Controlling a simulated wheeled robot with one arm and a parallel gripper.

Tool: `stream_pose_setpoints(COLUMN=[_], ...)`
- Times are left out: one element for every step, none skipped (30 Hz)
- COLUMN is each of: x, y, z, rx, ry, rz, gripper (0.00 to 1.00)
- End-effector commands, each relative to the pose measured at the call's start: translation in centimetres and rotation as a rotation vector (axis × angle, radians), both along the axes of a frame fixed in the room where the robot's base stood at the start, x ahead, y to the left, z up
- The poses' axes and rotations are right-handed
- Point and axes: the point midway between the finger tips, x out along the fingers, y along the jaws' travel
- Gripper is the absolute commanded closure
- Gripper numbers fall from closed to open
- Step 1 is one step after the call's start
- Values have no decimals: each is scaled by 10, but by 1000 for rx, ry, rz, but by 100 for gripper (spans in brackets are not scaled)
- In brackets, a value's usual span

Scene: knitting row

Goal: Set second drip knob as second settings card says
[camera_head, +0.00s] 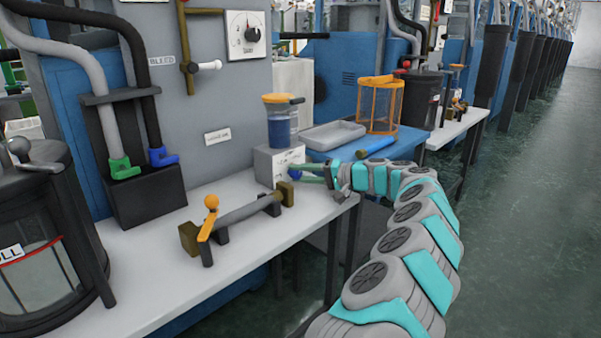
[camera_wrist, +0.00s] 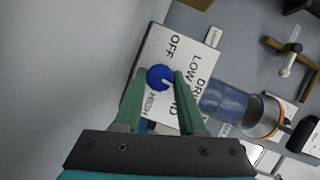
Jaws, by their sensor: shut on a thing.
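A round blue knob (camera_wrist: 160,77) sits on a white panel face (camera_wrist: 155,48) in the wrist view. Around it I read OFF, LOW and HIGH; a further title is partly covered by my finger. A small pale mark on the knob points toward the picture's lower right. My gripper (camera_wrist: 158,82) has its green fingers on both sides of the knob and is shut on it. In the head view my gripper (camera_head: 305,173) is at the grey box (camera_head: 276,161) under a blue jar (camera_head: 282,126) with an orange lid. I cannot make out a settings card.
A brown-ended bar fixture with an orange lever (camera_head: 207,232) stands on the white bench (camera_head: 150,262). The floor at right is clear.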

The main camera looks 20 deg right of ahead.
Motion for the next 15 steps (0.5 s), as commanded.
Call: stream_pose_setpoints(x=[1,0,0,0,0,0,0,0,0,0,0,0,0,0,0], y=[0,0,-1,-1,-1,-1,-1,-1,-1,-1,-1,-1,-1,-1,-1], z=[-1,-1,-1,-1,-1,-1,-1,-1,-1,-1,-1,-1,-2,-2,-2], rx=[29,47,69,84,99,117,129,140,153,162,170,178,183,188,193], ry=[13,19,28,33,37,43,48,52,55,58,62,64,66,68,70], rz=[-1,-1,-1,-1,-2,-1,-2,-2,-3,-4,-3,-3,-3,-4,-4], gripper=[100,100,100,100,100,100,100,100,100,100,100,100,100,100,100])
